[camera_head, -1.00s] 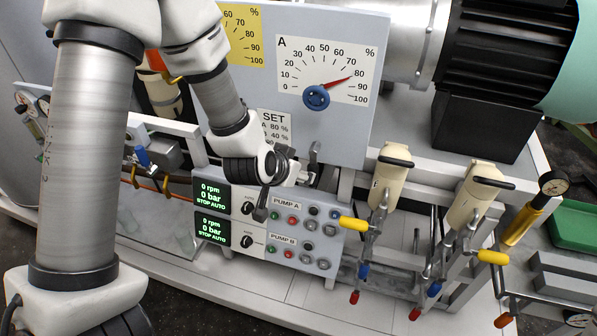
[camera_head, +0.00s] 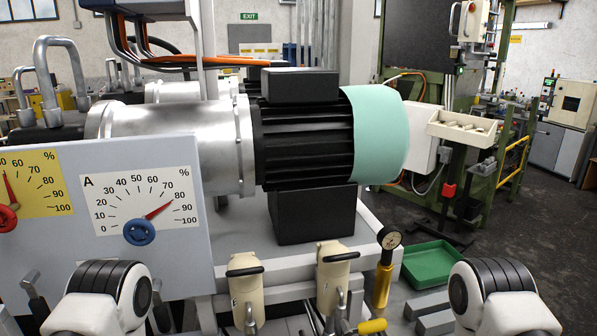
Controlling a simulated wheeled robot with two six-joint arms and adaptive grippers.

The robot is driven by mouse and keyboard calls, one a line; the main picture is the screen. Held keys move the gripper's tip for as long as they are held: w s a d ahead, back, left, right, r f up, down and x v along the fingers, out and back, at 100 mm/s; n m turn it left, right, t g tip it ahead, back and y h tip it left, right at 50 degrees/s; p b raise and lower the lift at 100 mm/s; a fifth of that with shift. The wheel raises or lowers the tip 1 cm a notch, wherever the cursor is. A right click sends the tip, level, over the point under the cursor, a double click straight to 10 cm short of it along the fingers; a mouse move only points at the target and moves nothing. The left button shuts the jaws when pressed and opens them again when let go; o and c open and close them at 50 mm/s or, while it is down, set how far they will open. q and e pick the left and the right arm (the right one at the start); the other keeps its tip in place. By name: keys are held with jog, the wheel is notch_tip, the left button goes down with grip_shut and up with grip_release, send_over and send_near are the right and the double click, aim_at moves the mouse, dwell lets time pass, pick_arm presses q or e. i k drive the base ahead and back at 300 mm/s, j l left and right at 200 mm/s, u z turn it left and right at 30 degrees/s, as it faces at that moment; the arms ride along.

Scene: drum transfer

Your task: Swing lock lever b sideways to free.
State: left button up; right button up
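No lever in view carries a readable "b" mark. A small grey-handled lever (camera_head: 32,283) stands below the yellow dial (camera_head: 33,190) with its red knob, at the lower left. Another small lever (camera_head: 158,292) stands below the white dial marked A (camera_head: 143,200), which has a blue knob and a pointer near 80. The yellow dial is cut off by the left edge. White and black links of my arms show at the lower left and lower right. Neither gripper is in view, so their contact with any lever cannot be seen.
Two cream handles (camera_head: 247,288) (camera_head: 334,280) with black bars stand at the lower middle. A gauge with a yellow grip (camera_head: 384,275) and a green tray (camera_head: 432,263) are to their right. A silver drum (camera_head: 175,145) and motor (camera_head: 305,140) fill the middle.

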aim_at(39, 305)
jog(key=k+l+u, duration=0.1)
jog(key=u, duration=1.35)
